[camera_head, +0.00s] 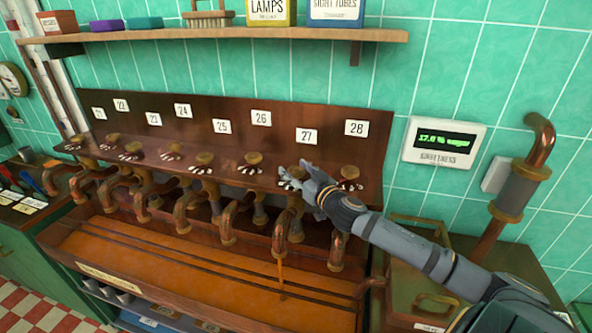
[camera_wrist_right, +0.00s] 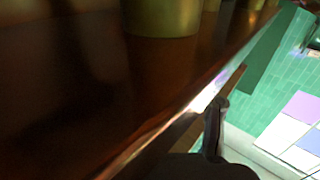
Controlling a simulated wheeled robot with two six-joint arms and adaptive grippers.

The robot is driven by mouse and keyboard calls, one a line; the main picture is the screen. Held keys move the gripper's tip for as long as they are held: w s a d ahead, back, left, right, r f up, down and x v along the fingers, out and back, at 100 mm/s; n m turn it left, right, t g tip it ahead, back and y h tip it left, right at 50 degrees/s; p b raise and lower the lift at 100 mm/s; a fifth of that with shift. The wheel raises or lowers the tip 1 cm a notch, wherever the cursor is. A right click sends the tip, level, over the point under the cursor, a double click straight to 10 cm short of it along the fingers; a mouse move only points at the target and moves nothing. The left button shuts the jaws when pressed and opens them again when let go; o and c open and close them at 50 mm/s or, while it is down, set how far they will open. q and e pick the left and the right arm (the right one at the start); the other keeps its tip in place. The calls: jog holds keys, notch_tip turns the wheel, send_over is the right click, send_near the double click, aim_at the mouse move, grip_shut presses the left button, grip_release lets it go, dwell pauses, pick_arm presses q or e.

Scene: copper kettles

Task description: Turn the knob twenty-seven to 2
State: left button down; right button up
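The label 27 (camera_head: 306,136) is on the dark wooden back panel. The brass knob twenty-seven (camera_head: 297,173) sits below it on the ledge, partly hidden by my right gripper (camera_head: 300,180). The gripper's fingers are at the knob, but whether they touch or grip it cannot be told. Small white scale marks by this knob are mostly covered, so its setting is unreadable. A brass cylinder (camera_wrist_right: 163,17) shows at the top of the right wrist view, with a dark finger (camera_wrist_right: 213,130) lower right. An orange stream (camera_head: 282,278) runs below the pipe under knob twenty-seven. My left gripper is out of view.
Knob twenty-six (camera_head: 254,158) stands close on the left, and knob twenty-eight (camera_head: 350,172) close on the right, near my right wrist. Copper pipes hang over a wooden trough (camera_head: 190,290). A shelf (camera_head: 230,34) runs above.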

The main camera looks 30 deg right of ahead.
jog(key=shift+o, duration=0.8)
jog(key=shift+f+m+h+b, duration=0.15)
jog(key=shift+m+h+b, duration=0.45)
jog(key=shift+h+b, duration=0.25)
jog(key=shift+m+g+h+b, duration=0.35)
jog(key=shift+m+h, duration=0.55)
jog(key=shift+h, duration=0.55)
